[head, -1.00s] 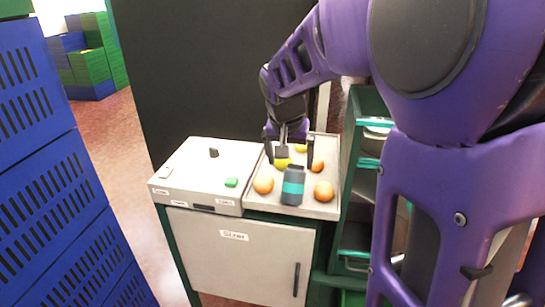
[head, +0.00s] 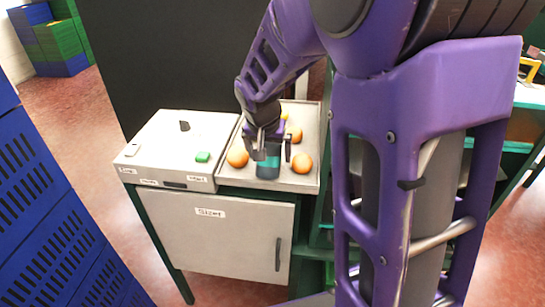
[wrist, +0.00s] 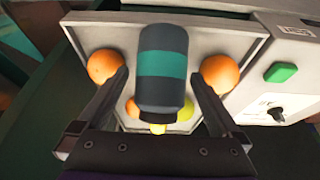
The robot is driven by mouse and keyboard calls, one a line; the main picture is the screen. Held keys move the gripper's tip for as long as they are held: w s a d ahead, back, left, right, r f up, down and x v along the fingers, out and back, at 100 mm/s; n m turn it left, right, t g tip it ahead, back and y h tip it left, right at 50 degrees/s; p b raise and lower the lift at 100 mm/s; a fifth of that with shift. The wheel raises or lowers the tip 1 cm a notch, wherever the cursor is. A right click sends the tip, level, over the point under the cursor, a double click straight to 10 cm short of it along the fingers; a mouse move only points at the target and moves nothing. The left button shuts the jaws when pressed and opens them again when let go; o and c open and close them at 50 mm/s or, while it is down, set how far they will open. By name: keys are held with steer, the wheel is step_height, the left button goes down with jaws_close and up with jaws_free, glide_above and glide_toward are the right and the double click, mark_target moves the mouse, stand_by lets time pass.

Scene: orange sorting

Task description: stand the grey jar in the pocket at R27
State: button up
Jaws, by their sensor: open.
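The grey jar (head: 268,168) has a teal band and is among the fruit on the metal tray (head: 306,117). In the wrist view the jar (wrist: 162,52) lies between my fingers, its dark lid end toward my palm and its base pointing away. My gripper (head: 272,155) is open, with one finger on each side of the jar and visible gaps between. The gripper covers the jar's upper part in the head view. No pocket marked R27 can be made out.
Oranges (head: 237,157) (head: 302,162) lie close on both sides of the jar, with more fruit behind it. A white machine with a green button (head: 203,157) adjoins the tray on the left. Blue crates (head: 40,215) stand at the left, and a dark panel rises behind.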

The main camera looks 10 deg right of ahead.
steer(key=shift+w+f, duration=0.25)
steer(key=shift+f, duration=0.2)
steer(key=shift+r, duration=0.1)
steer(key=shift+s, duration=0.1)
steer(key=shift+c, duration=0.3)
steer(key=c, duration=1.4)
steer(key=shift+r, duration=0.1)
jaws_close()
